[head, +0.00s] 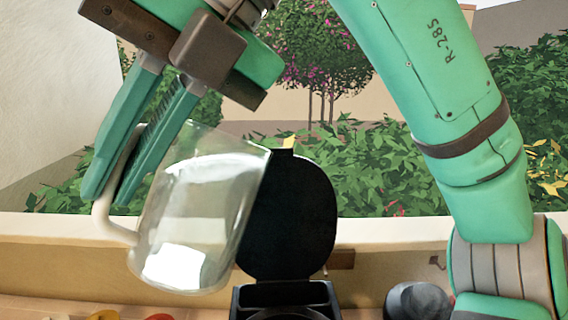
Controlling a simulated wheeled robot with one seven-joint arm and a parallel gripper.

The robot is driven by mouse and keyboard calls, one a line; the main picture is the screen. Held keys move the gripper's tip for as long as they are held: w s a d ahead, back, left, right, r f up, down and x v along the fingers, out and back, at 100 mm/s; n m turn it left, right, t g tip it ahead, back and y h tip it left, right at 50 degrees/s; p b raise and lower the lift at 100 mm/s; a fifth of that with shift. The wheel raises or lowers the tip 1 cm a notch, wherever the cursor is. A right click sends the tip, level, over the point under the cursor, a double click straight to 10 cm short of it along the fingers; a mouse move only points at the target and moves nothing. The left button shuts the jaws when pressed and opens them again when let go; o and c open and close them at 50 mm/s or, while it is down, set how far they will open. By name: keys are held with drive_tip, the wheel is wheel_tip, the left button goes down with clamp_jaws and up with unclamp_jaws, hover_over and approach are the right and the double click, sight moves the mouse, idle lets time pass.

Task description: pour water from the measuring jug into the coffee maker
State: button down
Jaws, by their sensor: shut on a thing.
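The clear measuring jug (205,210) hangs in the air, tilted a little to the right, its pale handle (104,212) on the left. My gripper (115,195) is shut on this handle, with one finger on each side of it. Glare on the jug makes the water inside hard to tell. The black coffee maker (284,297) stands at the bottom middle with its lid (290,215) raised upright. The jug is to the left of the lid and overlaps its left edge in the picture. The lower part of the coffee maker is out of view.
A dark rounded object (417,301) stands to the right of the coffee maker. Red and yellow items (103,316) show at the bottom left edge. A pale ledge (385,230) runs behind, with shrubs beyond it.

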sight(142, 129)
drive_tip(key=shift+w+d+r+g+y, duration=0.2)
drive_tip(key=shift+w+d+r, duration=0.1)
drive_tip(key=shift+r, duration=0.15)
drive_tip(key=shift+w+d+r+g+y, duration=0.2)
drive_tip(key=shift+w+d+r, duration=0.05)
drive_tip(key=shift+r, duration=0.2)
idle(0.8)
drive_tip(key=shift+w+d+r+m+g+y+b, duration=0.15)
drive_tip(key=shift+w+d+r+g+y+b, duration=0.1)
drive_tip(key=shift+r+b, duration=0.2)
drive_tip(key=shift+w+d+r+m+g+y+b, duration=0.1)
drive_tip(key=shift+w+r+m+g+y+b, duration=0.1)
drive_tip(key=shift+r+b, duration=0.25)
idle(4.1)
drive_tip(key=shift+s+a, duration=0.1)
idle(0.6)
drive_tip(key=shift+d+r, duration=0.1)
drive_tip(key=shift+d, duration=0.15)
drive_tip(key=shift+a, duration=0.1)
